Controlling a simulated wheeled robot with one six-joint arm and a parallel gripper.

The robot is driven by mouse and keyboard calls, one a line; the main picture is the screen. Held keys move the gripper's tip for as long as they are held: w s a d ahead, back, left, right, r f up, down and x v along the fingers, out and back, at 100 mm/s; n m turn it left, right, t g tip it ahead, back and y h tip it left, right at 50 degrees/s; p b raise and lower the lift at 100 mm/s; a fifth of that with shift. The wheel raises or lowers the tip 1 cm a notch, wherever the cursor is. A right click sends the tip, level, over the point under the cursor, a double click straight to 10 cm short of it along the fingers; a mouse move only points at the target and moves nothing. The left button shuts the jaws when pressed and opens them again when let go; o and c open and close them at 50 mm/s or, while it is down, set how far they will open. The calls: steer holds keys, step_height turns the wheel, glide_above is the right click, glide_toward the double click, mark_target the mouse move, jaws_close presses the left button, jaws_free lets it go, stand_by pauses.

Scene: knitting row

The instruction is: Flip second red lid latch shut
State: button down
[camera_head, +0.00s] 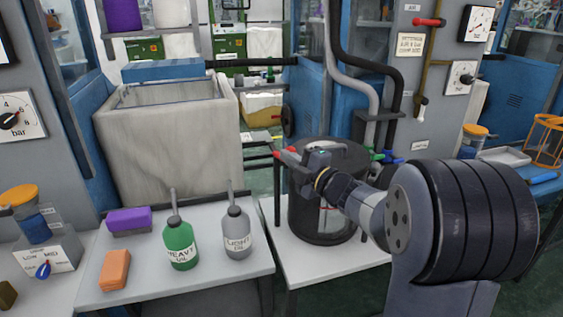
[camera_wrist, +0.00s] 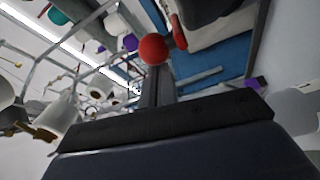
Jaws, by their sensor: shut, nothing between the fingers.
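A dark, round lidded vessel (camera_head: 312,215) stands on a pale table. Red latch parts (camera_head: 281,153) show at the upper left of its lid, by the tip of my gripper (camera_head: 291,157). My arm reaches in from the right, and the gripper and wrist hide much of the lid. In the wrist view, my gripper's fingers (camera_wrist: 156,82) are together and empty. A red ball knob (camera_wrist: 153,49) appears right at their tips; whether they touch I cannot tell. A second, darker red part (camera_wrist: 178,32) shows just beyond it. Which latch is which is not clear.
Left of the vessel, a green oil bottle (camera_head: 180,243), a grey oil bottle (camera_head: 237,232), a purple block (camera_head: 129,221) and an orange block (camera_head: 115,269) stand on another table (camera_head: 215,280). Hoses (camera_head: 368,90) and pipes run down behind the vessel.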

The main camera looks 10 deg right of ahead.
steer(key=shift+w+d, duration=0.2)
steer(key=shift+d, duration=0.45)
